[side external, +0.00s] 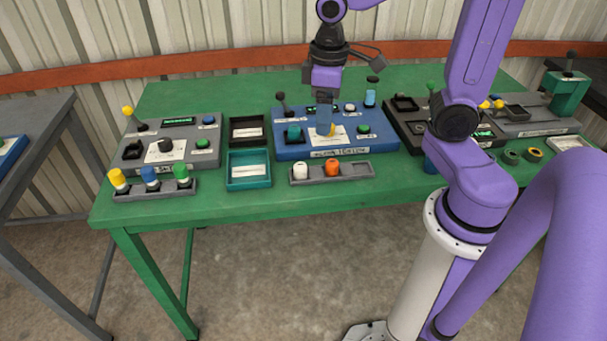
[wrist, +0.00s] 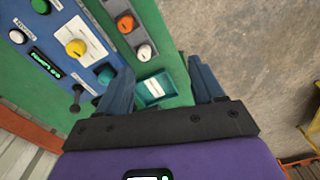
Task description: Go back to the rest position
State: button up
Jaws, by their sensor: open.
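My gripper (side external: 324,130) hangs pointing down over the blue control panel (side external: 290,149) in the middle of the green table. In the wrist view my gripper (wrist: 160,66) has its two blue fingers spread wide with nothing held between them. The yellow knob (wrist: 76,47) and the teal knob (wrist: 105,74) of the panel show to the left of the fingers. In the side view the fingers hide part of the panel, and I cannot tell their exact height above it.
A grey tray (side external: 352,175) with a white and an orange cap lies before the panel. Left are a teal tray (side external: 233,185), a black tray (side external: 233,142) and a grey panel (side external: 128,158). A dark panel (side external: 399,129) stands right.

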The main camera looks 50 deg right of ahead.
jog(key=s+a+f+n, duration=0.1)
jog(key=s+n, duration=0.2)
jog(key=s, duration=0.4)
jog(key=s+a+f+n, duration=0.1)
jog(key=s+a+n, duration=0.1)
jog(key=s, duration=0.6)
jog(key=shift+a+f+n, duration=0.2)
jog(key=shift+a+n, duration=0.1)
jog(key=shift+n, duration=0.6)
